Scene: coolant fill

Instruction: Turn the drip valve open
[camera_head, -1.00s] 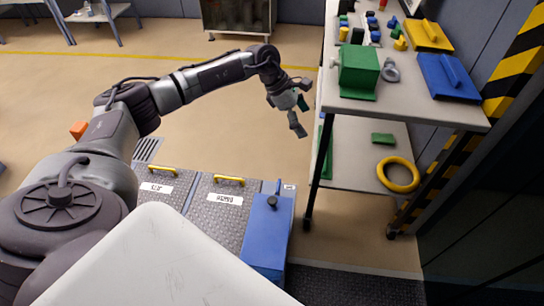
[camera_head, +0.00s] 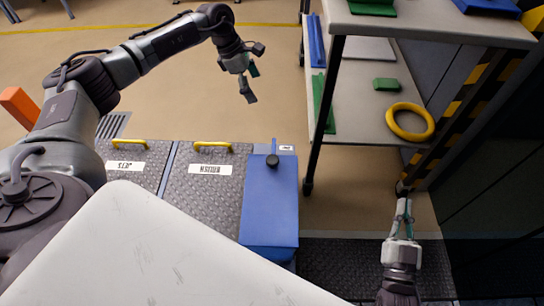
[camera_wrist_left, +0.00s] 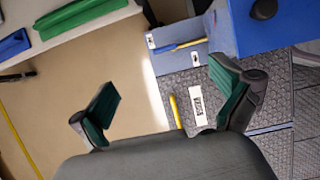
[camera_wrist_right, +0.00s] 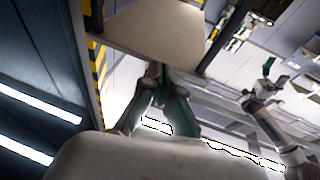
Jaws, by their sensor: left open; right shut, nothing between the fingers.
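I cannot make out a part that is clearly the drip valve. A blue box (camera_head: 270,205) with a dark round knob (camera_head: 271,161) and a short upright blue piece stands at the lower middle. The blue box also shows at the top right of the left wrist view (camera_wrist_left: 240,30). My left gripper (camera_head: 251,84) is open and empty, above the floor, beyond the floor plates and left of the shelf. My right gripper (camera_head: 404,208) is shut and empty at the lower right, apart from the box. In the right wrist view its fingers (camera_wrist_right: 160,85) are close together.
A shelf unit (camera_head: 440,28) stands at the right, with a yellow ring (camera_head: 410,121) and a green block (camera_head: 385,84) on its lower shelf. Dark plates with yellow handles (camera_head: 212,146) lie left of the blue box. Open floor (camera_head: 150,90) is beyond them.

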